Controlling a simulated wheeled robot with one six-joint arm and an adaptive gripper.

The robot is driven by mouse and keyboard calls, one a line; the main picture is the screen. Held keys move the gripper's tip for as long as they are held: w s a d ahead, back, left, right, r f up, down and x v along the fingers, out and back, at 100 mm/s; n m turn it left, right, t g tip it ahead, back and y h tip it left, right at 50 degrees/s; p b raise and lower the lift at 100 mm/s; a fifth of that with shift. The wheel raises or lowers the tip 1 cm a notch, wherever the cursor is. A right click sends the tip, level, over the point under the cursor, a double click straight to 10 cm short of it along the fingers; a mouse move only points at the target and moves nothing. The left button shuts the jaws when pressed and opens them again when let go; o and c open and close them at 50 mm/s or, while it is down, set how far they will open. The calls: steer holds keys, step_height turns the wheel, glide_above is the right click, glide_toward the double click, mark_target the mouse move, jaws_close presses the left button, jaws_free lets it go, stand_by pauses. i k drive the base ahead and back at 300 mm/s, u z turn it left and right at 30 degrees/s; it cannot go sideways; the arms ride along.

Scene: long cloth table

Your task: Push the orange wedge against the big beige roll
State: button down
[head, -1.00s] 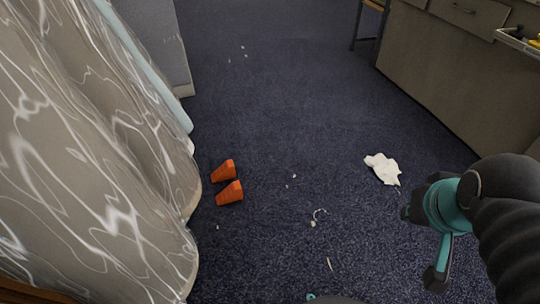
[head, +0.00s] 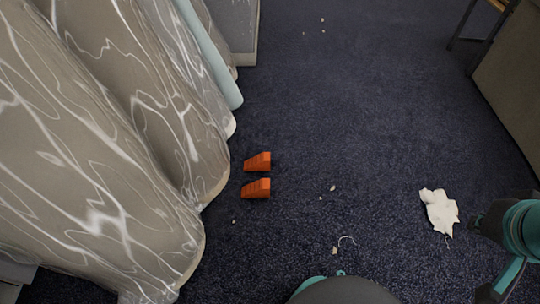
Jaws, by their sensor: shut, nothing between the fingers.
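Two orange wedges lie on the dark blue carpet in the head view, close together. The farther wedge (head: 257,162) and the nearer wedge (head: 256,188) are just right of the hanging cloth's hem, apart from it. I cannot tell which one is meant. My gripper (head: 487,293) is partly in view at the lower right edge, shut and empty, well right of the wedges.
A crumpled white piece (head: 440,211) lies on the carpet at the right. Small pale scraps (head: 346,240) are scattered nearby. A grey-brown cabinet (head: 510,90) is at the right edge. The middle carpet is mostly open.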

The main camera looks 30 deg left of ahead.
mark_target(261, 162)
steer(key=u, duration=0.8)
steer(key=i, duration=0.8)
steer(key=u, duration=0.9)
